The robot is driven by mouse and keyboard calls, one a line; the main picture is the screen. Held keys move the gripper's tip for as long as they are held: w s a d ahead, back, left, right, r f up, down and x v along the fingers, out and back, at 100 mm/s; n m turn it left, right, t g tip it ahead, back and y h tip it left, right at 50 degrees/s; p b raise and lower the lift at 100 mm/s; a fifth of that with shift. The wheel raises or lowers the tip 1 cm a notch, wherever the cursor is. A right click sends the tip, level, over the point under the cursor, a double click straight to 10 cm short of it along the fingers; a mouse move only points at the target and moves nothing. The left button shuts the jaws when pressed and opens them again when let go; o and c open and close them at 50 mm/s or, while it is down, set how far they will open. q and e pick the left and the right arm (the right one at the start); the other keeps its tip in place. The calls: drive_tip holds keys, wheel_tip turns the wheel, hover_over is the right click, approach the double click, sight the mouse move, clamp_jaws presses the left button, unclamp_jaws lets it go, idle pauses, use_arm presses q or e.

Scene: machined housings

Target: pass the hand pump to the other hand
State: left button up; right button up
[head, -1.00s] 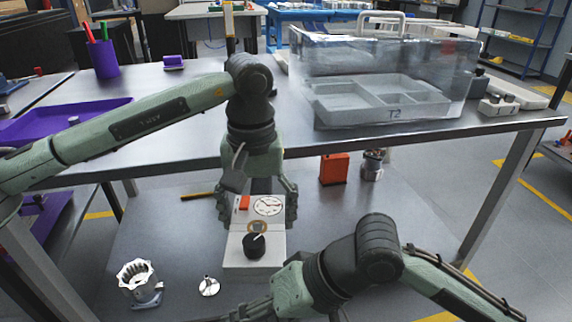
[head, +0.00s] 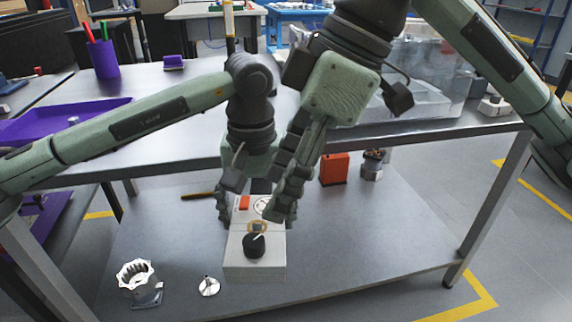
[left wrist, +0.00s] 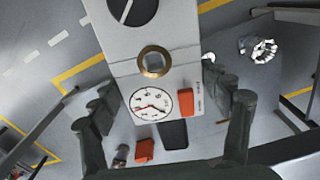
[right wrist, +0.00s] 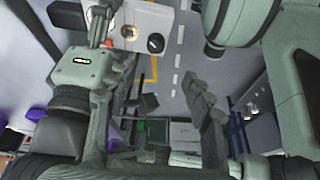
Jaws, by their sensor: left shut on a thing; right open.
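The hand pump (head: 255,272) is a pale grey box with a black knob, a round dial, a brass ring and an orange button. My left gripper (head: 240,208) is shut on it from above, one finger on either side of the dial end. In the left wrist view the pump (left wrist: 152,72) sits between my left fingers (left wrist: 168,110). My right gripper (head: 284,200) is open, its fingers pointing down beside the left one and overlapping the pump's right edge. In the right wrist view no object sits between the right fingers (right wrist: 163,88); the pump (right wrist: 150,20) is at the top. Contact cannot be told.
A clear case with a T2 tray (head: 400,134) stands on the bench, partly behind my right arm. The lower shelf (head: 350,230) holds an orange box (head: 334,169), a small motor-like part (head: 373,165), a white ringed housing (head: 139,283) and a small metal part (head: 209,286).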

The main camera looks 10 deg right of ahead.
sight(249, 241)
drive_tip(key=x, duration=1)
drive_tip(key=shift+w+d+f, duration=0.1)
drive_tip(key=shift+w+f, duration=0.25)
drive_tip(key=shift+f, duration=0.05)
drive_tip(key=shift+c, duration=0.2)
clamp_jaws()
use_arm(q)
drive_tip(key=o, duration=1.6)
use_arm(e)
drive_tip(key=shift+r, duration=0.1)
